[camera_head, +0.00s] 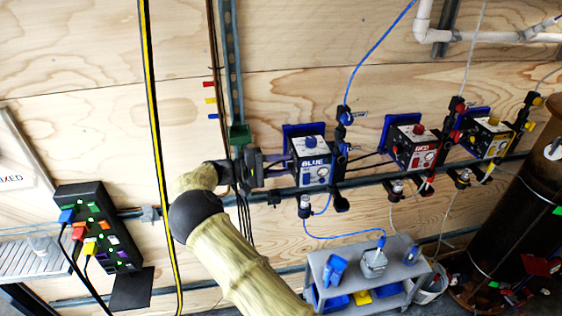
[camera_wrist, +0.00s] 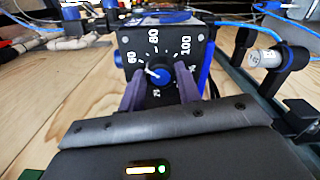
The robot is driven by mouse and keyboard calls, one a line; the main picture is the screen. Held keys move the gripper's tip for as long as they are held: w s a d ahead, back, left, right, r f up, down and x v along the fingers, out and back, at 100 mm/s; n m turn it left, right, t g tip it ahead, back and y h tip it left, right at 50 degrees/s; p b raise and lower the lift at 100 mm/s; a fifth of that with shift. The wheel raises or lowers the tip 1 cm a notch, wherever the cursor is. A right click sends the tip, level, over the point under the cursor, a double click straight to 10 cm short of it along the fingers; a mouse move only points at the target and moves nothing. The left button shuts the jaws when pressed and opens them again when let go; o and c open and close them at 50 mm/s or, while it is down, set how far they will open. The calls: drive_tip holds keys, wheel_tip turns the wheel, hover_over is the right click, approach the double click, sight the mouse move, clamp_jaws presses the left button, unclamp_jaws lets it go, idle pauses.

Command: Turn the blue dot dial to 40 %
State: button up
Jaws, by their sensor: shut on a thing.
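The blue dial unit (camera_head: 310,162) is a box lettered BLUE, mounted on the wall rail in the middle of the head view. In the wrist view its black dial face (camera_wrist: 205,62) carries white numbers; 60, 80 and 100 are readable. My gripper (camera_wrist: 159,82) is shut on the knob, one purple finger on each side. The left finger covers part of the scale, so the 40 mark is hidden. In the head view my gripper (camera_head: 277,166) reaches the unit's left side.
The red unit (camera_head: 412,150) and the yellow unit (camera_head: 488,137) hang farther right on the rail. Hoses and valves surround the blue unit. A grey cart (camera_head: 325,262) stands below, and a black power strip (camera_head: 97,225) is at the left.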

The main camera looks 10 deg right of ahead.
drive_tip(key=n+p, duration=0.5)
drive_tip(key=n, duration=0.6)
drive_tip(key=shift+w+r+n, duration=0.1)
drive_tip(key=shift+r+n, duration=0.05)
drive_tip(key=shift+n, duration=0.25)
drive_tip(key=o, duration=1)
drive_tip(key=shift+c, duration=0.2)
drive_tip(key=a+b, duration=0.8)
drive_tip(key=a, duration=0.9)
drive_tip(key=shift+a, duration=0.25)
